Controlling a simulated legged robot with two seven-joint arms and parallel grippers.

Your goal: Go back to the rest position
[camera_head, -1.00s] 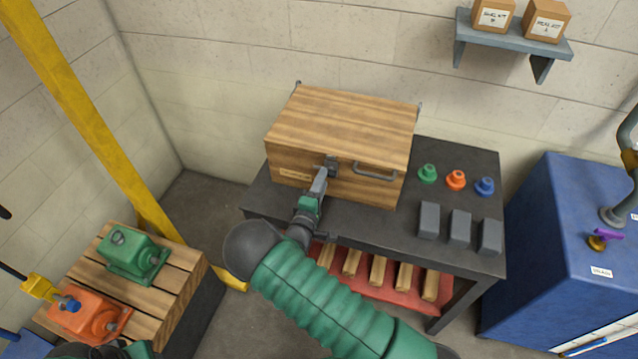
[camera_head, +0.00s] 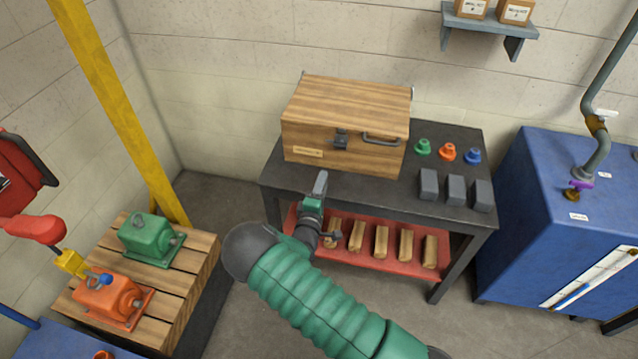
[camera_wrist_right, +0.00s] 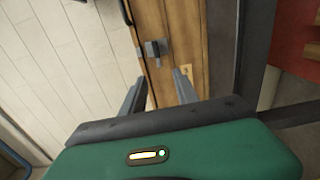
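My right gripper (camera_head: 320,186) is in front of the dark table's front edge, apart from the wooden box. In the right wrist view its two fingers (camera_wrist_right: 160,88) stand apart with nothing between them. The wooden box (camera_head: 346,108) sits on the table with its lid down. Its grey latch (camera_head: 341,139) and handle (camera_head: 382,139) face me, and the latch also shows in the right wrist view (camera_wrist_right: 155,49).
The black table (camera_head: 440,206) bears green, orange and blue knobs and grey blocks, with a red shelf below. A pallet (camera_head: 180,290) at the left holds a green motor (camera_head: 150,238) and an orange motor (camera_head: 112,299). A blue cabinet (camera_head: 560,220) stands at the right.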

